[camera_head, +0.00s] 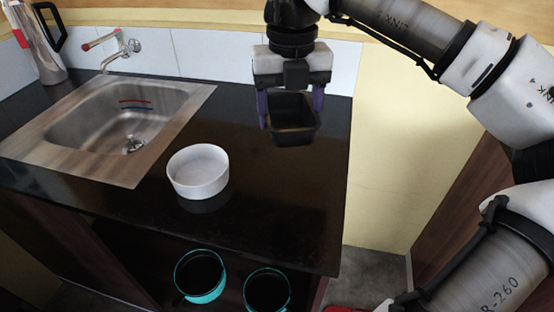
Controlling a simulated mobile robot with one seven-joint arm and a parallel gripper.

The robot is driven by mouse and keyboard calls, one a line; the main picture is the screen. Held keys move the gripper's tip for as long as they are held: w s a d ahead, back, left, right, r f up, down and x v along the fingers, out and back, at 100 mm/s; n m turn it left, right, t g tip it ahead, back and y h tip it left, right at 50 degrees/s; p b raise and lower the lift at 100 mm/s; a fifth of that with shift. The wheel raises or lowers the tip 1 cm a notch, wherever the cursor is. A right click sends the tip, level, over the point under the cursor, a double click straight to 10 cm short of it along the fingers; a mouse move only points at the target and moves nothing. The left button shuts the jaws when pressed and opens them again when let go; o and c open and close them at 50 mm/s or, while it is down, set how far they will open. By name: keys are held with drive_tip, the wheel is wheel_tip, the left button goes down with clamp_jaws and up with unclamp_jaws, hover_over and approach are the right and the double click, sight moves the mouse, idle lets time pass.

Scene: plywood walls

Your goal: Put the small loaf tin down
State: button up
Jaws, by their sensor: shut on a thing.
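The small loaf tin (293,136) is dark and rectangular. It is at the right part of the black counter (265,205), towards the back wall. My gripper (291,115) points down over it, with a purple finger at each side, and is shut on the tin. The tin looks upright. I cannot tell whether its base touches the dark counter or hangs a little above it.
A white round bowl (198,180) stands left of the tin. A steel sink (115,125) with a tap (122,50) fills the left, with a kettle-like jug (38,45) behind. Two teal-rimmed pots (200,285) sit below the counter. The counter front right is clear.

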sight(289, 127)
wheel_tip(289, 127, down, 17)
drive_tip(key=shift+f+p, duration=0.1)
drive_tip(key=shift+p, duration=0.95)
drive_tip(key=shift+f, duration=0.15)
drive_tip(key=o, duration=1)
wheel_tip(289, 127, up, 12)
drive_tip(key=shift+r+b, duration=0.2)
drive_tip(key=shift+b, duration=0.6)
